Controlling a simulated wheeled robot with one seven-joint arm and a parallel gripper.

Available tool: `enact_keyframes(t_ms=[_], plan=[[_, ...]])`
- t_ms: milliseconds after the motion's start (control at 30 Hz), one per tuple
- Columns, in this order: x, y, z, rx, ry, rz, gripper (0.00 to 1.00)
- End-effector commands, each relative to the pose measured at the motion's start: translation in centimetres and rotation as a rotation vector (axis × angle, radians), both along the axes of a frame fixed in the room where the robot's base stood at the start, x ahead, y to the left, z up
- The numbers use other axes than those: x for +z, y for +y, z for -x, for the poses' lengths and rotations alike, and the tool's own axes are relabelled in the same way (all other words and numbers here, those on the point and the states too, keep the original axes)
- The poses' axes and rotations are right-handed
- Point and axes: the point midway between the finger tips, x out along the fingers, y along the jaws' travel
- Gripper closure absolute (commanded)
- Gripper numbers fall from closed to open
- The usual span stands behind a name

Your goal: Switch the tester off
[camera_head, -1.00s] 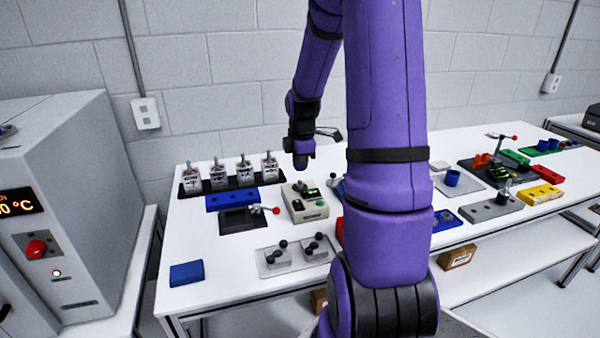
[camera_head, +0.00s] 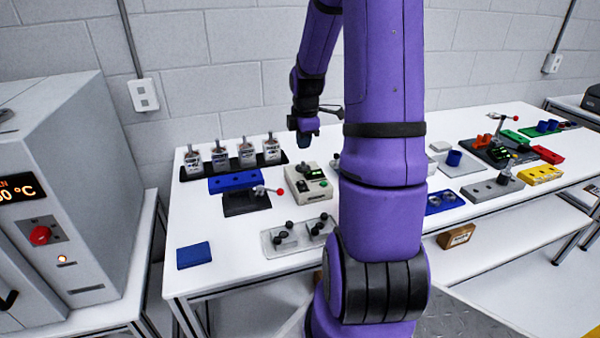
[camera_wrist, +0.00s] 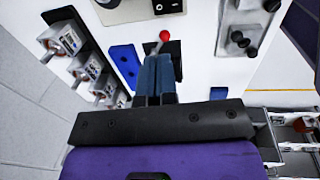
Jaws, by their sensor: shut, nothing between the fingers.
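The tester, a beige box (camera_head: 306,186) with a dark knob, a small dark screen and a green button, sits on the white table in the head view. Green shows on its screen, but the reading is too small to make out. In the wrist view only part of a beige box (camera_wrist: 128,12), with a knob and a dark patch, shows at the top edge. My gripper (camera_head: 304,138) is above and behind the tester in the head view, clear of it. In the wrist view its two fingers (camera_wrist: 155,62) are together, with nothing between them.
A black clamp with a red-tipped lever (camera_head: 248,199) stands left of the tester, a blue block (camera_head: 235,182) behind it. Several labelled parts stand in a black rack (camera_head: 233,166). A grey plate with dark knobs (camera_head: 297,237) lies in front. My arm hides the table's middle.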

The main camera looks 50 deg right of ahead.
Motion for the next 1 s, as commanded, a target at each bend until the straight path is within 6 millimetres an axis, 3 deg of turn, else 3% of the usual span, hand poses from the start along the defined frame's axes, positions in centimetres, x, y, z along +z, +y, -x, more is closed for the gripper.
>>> enact_keyframes(t_ms=[167,700,1000], plan=[[-1.4,0.0,-0.1,-0.001,0.003,-0.003,1.00],[-10.5,-0.6,-1.0,0.000,0.004,-0.003,1.00],[-13.5,-0.8,-1.4,0.000,0.002,-0.001,1.00]])
